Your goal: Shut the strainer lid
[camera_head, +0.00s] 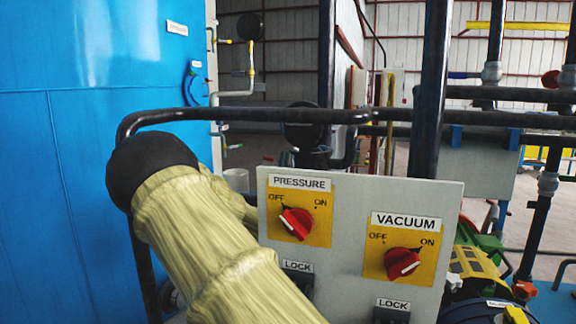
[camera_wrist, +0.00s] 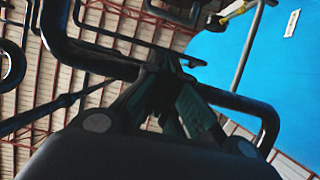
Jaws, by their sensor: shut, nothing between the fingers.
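I cannot clearly pick out the strainer or its lid in either view. A dark round part (camera_head: 303,125) shows behind the black rail in the head view, but I cannot tell what it is. My gripper (camera_wrist: 168,92) shows in the wrist view with its dark fingers together and nothing between them. A thick black pipe passes behind the fingers there; I cannot tell whether they touch it. In the head view my sleeved arm fills the lower left, and the gripper cannot be made out.
A grey panel (camera_head: 350,205) with red PRESSURE and VACUUM knobs stands right of my arm. A black rail (camera_head: 250,115) runs above it. The large blue tank (camera_head: 80,90) fills the left, and also shows in the wrist view (camera_wrist: 250,60). Pipes crowd the right.

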